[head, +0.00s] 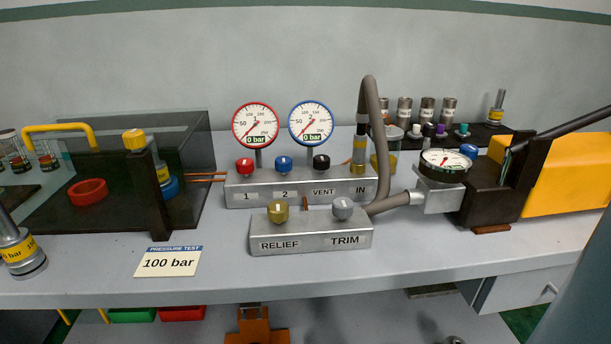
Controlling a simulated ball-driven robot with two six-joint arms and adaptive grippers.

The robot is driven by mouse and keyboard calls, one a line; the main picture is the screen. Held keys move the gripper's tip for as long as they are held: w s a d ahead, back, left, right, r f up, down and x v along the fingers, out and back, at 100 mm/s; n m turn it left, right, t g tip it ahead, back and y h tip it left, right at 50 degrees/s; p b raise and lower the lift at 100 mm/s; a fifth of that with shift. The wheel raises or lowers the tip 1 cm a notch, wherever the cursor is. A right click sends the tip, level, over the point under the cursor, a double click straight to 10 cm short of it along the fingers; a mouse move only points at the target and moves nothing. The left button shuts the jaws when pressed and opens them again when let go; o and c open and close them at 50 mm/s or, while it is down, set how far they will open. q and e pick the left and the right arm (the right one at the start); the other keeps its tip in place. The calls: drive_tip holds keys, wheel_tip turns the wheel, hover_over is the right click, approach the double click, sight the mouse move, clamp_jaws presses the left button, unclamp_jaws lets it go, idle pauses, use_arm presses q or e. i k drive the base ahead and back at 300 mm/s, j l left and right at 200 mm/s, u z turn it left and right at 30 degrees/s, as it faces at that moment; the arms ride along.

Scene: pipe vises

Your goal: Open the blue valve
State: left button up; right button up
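A blue valve knob (283,163) sits on top of the grey metal manifold (300,190), above the label 2. A red knob (245,166) is to its left above label 1, and a black knob (321,162) is to its right above VENT. The blue-rimmed gauge 2 (311,123) stands behind and reads 0 bar. The red-rimmed gauge 1 (256,126) also reads 0 bar. Whether the blue valve is open or closed cannot be told. Neither of my grippers is in view, and nothing touches the blue knob.
A lower block in front carries a brass RELIEF knob (278,211) and a grey TRIM knob (343,208). A grey hose (380,130) arches at the right toward a pump with a gauge (444,166). A dark transparent enclosure (110,180) stands left. The front bench strip is mostly clear.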

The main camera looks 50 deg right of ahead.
sight(284, 163)
drive_tip(key=z, duration=1.6)
